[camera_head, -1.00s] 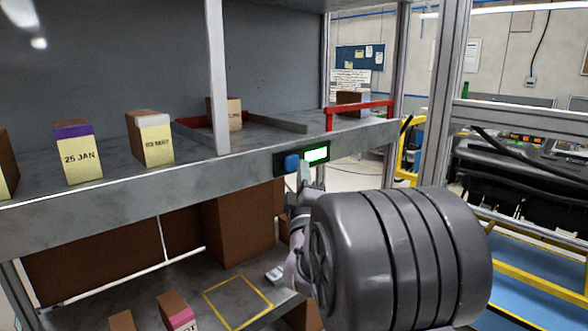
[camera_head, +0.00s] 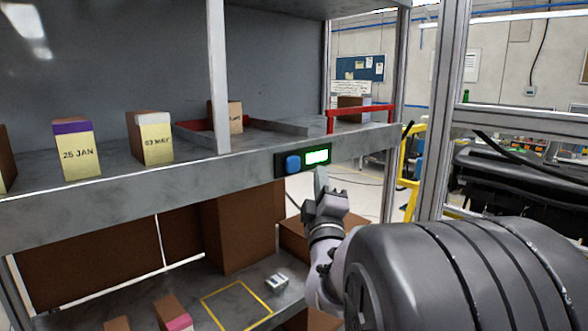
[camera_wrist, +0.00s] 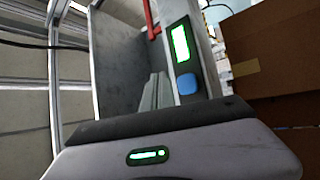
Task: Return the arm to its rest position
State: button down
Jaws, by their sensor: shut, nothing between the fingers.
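My gripper (camera_head: 320,188) is in the head view, just below and to the right of the blue button (camera_head: 292,164). Its fingers look closed with nothing between them, and a small gap separates them from the shelf edge. A green lit display (camera_head: 317,157) sits beside the button on the shelf front. In the wrist view the blue button (camera_wrist: 187,84) and the lit display (camera_wrist: 180,43) lie ahead of the gripper, rotated on their side. My arm reaches in from the lower right of the head view.
The upper shelf (camera_head: 120,188) holds dated boxes, a red-edged tray (camera_head: 190,132) and a red bracket (camera_head: 360,112). Brown boxes (camera_head: 240,225) and a small white item (camera_head: 277,281) stand on the lower shelf. A metal post (camera_head: 440,110) rises at the right.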

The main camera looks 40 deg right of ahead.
dwell(0.6)
jog(key=s+a+f+m+g+y+b, duration=0.1)
jog(key=a+f+m+g+y+b, duration=0.55)
jog(key=a+f, duration=0.85)
jog(key=s+a+f+m+g+y+b, duration=0.1)
jog(key=s+a+f+m+g+y, duration=0.1)
jog(key=s+a+f, duration=0.6)
jog(key=s+a+f+m+g+y+b, duration=0.1)
jog(key=s+a+f+m+g+y, duration=0.2)
jog(key=s+a+f+y, duration=0.3)
jog(key=s+a+f+g, duration=0.1)
jog(key=s+a, duration=0.4)
jog(key=s, duration=0.2)
jog(key=shift+s+f+y+b, duration=0.25)
jog(key=shift+f+y+b, duration=0.1)
jog(key=shift+f+b, duration=0.05)
jog(key=shift+g, duration=0.25)
